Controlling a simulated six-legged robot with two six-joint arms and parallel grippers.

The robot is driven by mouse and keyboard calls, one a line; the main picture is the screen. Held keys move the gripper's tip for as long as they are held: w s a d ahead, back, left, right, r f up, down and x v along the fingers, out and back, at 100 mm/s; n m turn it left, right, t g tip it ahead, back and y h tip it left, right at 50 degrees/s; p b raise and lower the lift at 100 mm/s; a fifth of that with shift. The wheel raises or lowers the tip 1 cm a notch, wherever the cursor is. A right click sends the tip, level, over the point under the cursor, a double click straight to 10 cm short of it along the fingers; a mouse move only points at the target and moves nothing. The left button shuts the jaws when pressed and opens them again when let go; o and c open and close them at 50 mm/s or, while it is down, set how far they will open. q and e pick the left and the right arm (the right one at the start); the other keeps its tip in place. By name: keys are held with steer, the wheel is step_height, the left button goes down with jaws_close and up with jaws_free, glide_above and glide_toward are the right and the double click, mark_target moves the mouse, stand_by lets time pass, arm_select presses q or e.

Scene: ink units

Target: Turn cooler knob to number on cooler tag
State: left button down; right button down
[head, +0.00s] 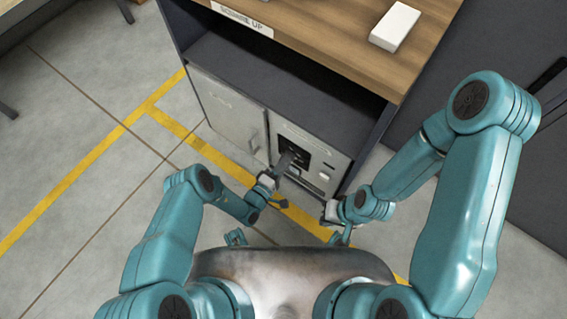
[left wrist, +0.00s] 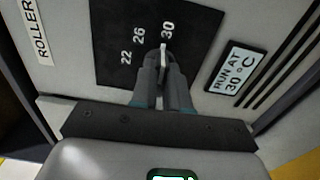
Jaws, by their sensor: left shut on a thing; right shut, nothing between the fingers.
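The cooler front (head: 318,140) is a grey panel low in the cabinet. In the left wrist view a black dial plate (left wrist: 117,50) carries the numbers 22, 26 and 30. The cooler knob (left wrist: 163,56) shows as a pale upright piece lined up with 30. The cooler tag (left wrist: 235,71), right of the plate, reads "RUN AT 30°C". My left gripper (head: 285,160) is shut on the knob; its fingers also show in the left wrist view (left wrist: 162,82) and hide much of it. My right gripper (head: 330,212) is shut and empty, low, right of the left one.
A grey door (head: 228,112) is left of the cooler, under an open dark shelf. A wooden top (head: 320,38) above holds a white block (head: 395,26) and a "SQUARE UP" label (head: 242,19). A "ROLLER" label (left wrist: 37,30) is left of the dial. Floor at left is clear.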

arm_select(q)
steer(key=shift+w+d+r+m, duration=0.1)
steer(key=shift+w+r+m, duration=0.05)
steer(key=shift+m, duration=0.25)
steer(key=c, duration=1.1)
jaws_free()
steer(key=shift+p+v, duration=1.55)
steer(key=shift+v, duration=6.7)
